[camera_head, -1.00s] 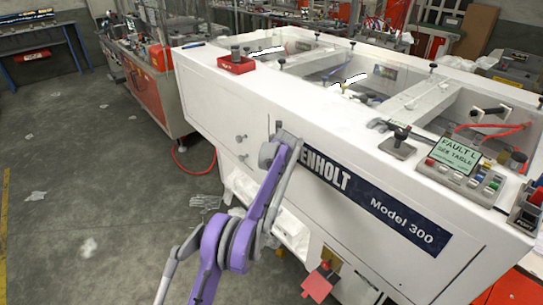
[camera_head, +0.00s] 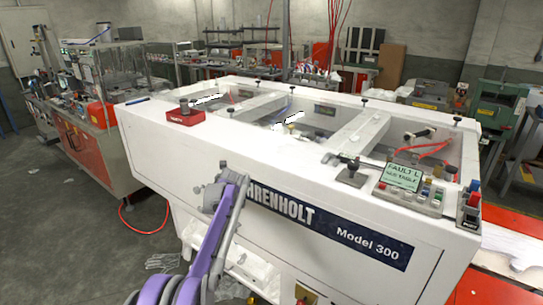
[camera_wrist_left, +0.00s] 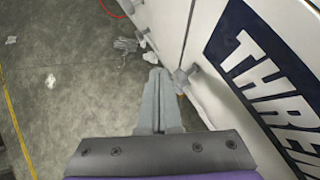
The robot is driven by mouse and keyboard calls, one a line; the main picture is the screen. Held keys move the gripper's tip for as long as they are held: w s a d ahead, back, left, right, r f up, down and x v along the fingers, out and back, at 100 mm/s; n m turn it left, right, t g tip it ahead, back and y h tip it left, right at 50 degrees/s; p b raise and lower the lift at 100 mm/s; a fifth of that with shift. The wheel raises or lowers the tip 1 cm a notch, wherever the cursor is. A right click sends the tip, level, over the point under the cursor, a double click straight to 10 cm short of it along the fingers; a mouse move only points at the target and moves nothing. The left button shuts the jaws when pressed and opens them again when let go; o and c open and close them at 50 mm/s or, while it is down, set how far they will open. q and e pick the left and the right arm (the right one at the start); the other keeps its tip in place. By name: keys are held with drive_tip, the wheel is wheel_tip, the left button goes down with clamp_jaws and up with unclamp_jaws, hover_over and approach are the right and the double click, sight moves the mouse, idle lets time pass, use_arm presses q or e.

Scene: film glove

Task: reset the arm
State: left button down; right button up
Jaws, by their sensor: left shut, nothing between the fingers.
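My left arm (camera_head: 208,250), purple and grey, rises from the lower edge of the head view in front of the white machine (camera_head: 170,165). Its grey end overlaps the start of the machine's name plate (camera_head: 345,235). In the left wrist view my left gripper (camera_wrist_left: 158,75) is shut and empty, its grey fingers together. The fingers point along the machine's front side, over the grey floor (camera_wrist_left: 60,110). Large letters of the name plate show close on the right there. I cannot tell whether the fingers touch the machine. My right gripper is in no view.
A red tray (camera_head: 186,117) stands on the machine's left top edge. A control panel (camera_head: 405,190) with a green fault screen is at its right. A red cable (camera_head: 130,222) and crumpled glove-like litter (camera_head: 163,262) lie on the floor. Open floor is at left.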

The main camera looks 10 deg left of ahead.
use_arm(q)
drive_tip(key=s+d+r+n+h, duration=0.1)
drive_tip(key=s+d+r+n, duration=0.1)
drive_tip(key=s+d+n, duration=0.4)
drive_tip(key=s+d+r+n+h, duration=0.1)
drive_tip(key=s+r+n, duration=0.15)
drive_tip(key=s, duration=0.65)
drive_tip(key=s+d+r+n, duration=0.2)
drive_tip(key=s+d+n, duration=0.2)
drive_tip(key=s+n, duration=0.25)
drive_tip(key=s+d+f+n+h, duration=0.1)
drive_tip(key=s+d+f+n, duration=0.1)
drive_tip(key=s, duration=0.7)
drive_tip(key=s+d+f+n+g+h, duration=0.1)
drive_tip(key=s+d+f+n, duration=0.2)
drive_tip(key=s, duration=0.7)
drive_tip(key=s+d+f+n+h, duration=0.1)
drive_tip(key=s+d+f+n, duration=0.2)
drive_tip(key=s+f+n, duration=0.3)
drive_tip(key=s+n, duration=0.2)
drive_tip(key=s, duration=0.2)
drive_tip(key=shift+f+n, duration=0.15)
drive_tip(key=shift+n, duration=0.25)
